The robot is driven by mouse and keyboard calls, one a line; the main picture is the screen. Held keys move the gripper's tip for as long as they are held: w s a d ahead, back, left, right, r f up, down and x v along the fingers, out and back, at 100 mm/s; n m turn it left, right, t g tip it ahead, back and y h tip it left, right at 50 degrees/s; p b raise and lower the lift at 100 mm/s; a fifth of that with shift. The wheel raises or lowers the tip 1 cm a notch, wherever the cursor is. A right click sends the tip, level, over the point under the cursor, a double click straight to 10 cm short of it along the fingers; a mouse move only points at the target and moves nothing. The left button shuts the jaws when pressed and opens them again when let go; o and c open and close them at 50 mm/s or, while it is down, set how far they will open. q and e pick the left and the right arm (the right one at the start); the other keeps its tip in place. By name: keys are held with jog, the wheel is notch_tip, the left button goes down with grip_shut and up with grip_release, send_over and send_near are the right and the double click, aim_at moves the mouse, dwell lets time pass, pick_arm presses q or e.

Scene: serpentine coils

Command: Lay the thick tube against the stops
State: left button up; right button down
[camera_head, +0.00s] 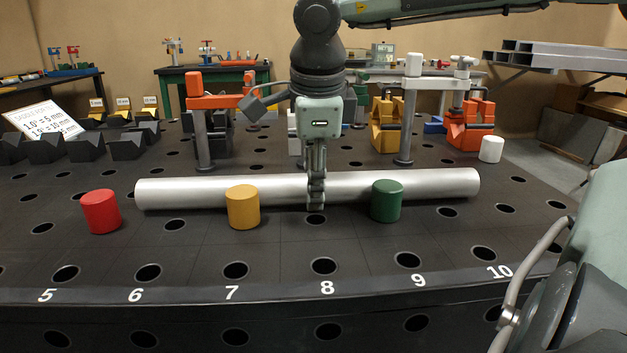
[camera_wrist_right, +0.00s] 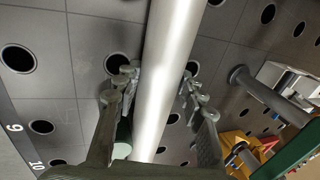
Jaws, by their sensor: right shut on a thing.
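The thick tube (camera_head: 420,186) is a long, smooth silver cylinder lying crosswise over the dark table. My right gripper (camera_head: 316,200) comes down from above and is shut on it near its middle. In the right wrist view the fingers (camera_wrist_right: 157,92) straddle the tube (camera_wrist_right: 172,50). A yellow short cylinder (camera_head: 242,208) and a green one (camera_head: 387,202) stand upright in front of the tube and overlap it in view. A red one (camera_head: 100,212) stands just off its left end. I cannot tell whether the tube touches them or the table. My left gripper is not in view.
The dark table (camera_head: 290,270) has rows of holes and numbers along its front edge. Behind the tube stand an orange clamp (camera_head: 220,102), a yellow block (camera_head: 385,125) and black V-blocks (camera_head: 128,144). A white cylinder (camera_head: 491,149) stands at right. The table's front is clear.

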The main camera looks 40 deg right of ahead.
jog(key=c, duration=0.8)
grip_release()
jog(key=shift+a+r, duration=0.1)
jog(key=shift+c, duration=0.2)
jog(key=shift+s, duration=0.1)
jog(key=v, duration=1.2)
